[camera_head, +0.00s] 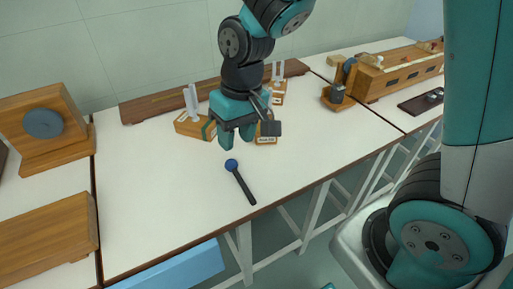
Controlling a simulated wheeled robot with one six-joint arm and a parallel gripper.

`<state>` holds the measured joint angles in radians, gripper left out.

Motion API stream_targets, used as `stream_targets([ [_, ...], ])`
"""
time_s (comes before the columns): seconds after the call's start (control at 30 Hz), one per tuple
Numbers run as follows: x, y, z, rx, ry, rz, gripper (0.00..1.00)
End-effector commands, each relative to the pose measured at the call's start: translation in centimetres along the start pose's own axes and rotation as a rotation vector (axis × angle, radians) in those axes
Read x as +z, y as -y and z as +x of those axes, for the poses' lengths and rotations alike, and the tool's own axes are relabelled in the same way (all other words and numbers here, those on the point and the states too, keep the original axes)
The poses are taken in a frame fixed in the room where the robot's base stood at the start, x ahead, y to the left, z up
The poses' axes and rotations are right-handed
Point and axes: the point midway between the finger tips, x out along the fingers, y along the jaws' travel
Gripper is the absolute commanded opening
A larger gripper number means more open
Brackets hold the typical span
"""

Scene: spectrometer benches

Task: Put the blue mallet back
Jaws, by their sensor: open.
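The blue mallet (240,181) lies on the white bench top (160,210), its round blue head toward the back and its dark handle toward the front edge. My gripper (236,138) is open and points down above and just behind the mallet's head, with nothing seen between its fingers. A gap shows between the fingers and the mallet. Small wooden blocks (193,126) with white upright prongs stand behind my gripper, partly hidden by it. One block has a label too small to read.
A long wooden rail (155,106) runs along the back. A wooden stand with a grey disc (43,123) and a wooden box (45,232) are at left. A wooden instrument (400,72) and dark tray (422,101) are at right. The bench's front middle is clear.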

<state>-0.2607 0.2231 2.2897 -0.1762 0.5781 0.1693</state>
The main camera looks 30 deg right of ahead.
Motion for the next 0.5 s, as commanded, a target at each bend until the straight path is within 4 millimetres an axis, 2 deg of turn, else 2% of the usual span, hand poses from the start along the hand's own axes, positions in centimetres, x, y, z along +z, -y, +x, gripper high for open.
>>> stream_targets([
  [0.03, 1.9, 1.2, -2.2, -0.038, -0.022, -0.062, 0.41],
  [0.1, 4.7, 2.7, -4.3, -0.086, -0.036, -0.152, 0.41],
  [0.2, 8.3, 4.4, -6.5, -0.14, -0.056, -0.269, 0.41],
  [0.33, 11.7, 5.7, -8.0, -0.181, -0.074, -0.378, 0.41],
  [0.5, 13.2, 6.2, -8.4, -0.197, -0.079, -0.427, 0.41],
])
